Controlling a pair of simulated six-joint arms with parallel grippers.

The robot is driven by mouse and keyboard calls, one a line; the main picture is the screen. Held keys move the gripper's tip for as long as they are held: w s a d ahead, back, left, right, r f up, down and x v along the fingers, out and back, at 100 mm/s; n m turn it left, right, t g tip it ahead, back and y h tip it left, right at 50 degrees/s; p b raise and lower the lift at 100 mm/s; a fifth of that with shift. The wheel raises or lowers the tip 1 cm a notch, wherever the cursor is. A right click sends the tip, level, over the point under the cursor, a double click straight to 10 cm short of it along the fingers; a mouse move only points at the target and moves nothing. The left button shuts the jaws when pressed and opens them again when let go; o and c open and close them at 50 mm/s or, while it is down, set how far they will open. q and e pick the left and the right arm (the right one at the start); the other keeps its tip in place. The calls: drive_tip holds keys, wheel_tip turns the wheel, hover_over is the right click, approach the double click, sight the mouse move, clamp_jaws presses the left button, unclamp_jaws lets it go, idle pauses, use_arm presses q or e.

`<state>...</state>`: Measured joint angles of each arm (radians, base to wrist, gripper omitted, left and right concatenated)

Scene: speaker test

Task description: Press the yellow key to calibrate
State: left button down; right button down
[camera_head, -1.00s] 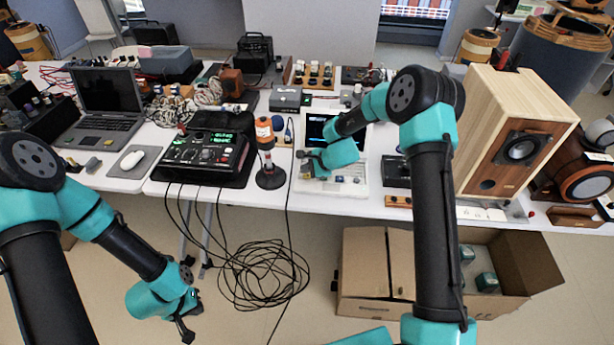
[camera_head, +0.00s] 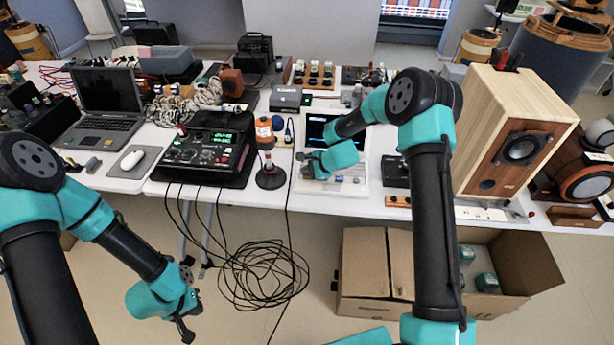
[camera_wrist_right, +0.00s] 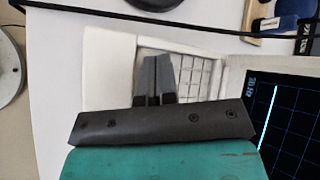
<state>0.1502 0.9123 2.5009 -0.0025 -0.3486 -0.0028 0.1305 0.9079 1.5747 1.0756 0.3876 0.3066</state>
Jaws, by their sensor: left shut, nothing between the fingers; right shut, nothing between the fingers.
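A white device (camera_head: 358,187) with a keypad and a dark screen (camera_head: 318,128) stands at the table's front edge. My right gripper (camera_head: 306,168) is shut and empty over the left part of its keypad. In the right wrist view the shut fingers (camera_wrist_right: 153,80) point at the keypad (camera_wrist_right: 193,76), which has rows of pale keys. The fingers cover part of it, and I cannot tell whether they touch. The screen (camera_wrist_right: 283,125) with a bright blue line shows there too. I cannot make out a yellow key. My left gripper (camera_head: 187,333) is shut and empty, low in front of the table.
A wooden speaker (camera_head: 515,135) stands at the right. Cables (camera_head: 262,280) and an open cardboard box (camera_head: 365,270) are on the floor.

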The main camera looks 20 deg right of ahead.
sight(307, 177)
drive_tip(key=shift+f, duration=0.45)
idle(0.6)
idle(0.4)
drive_tip(key=shift+r, duration=0.9)
drive_tip(key=shift+r, duration=2.5)
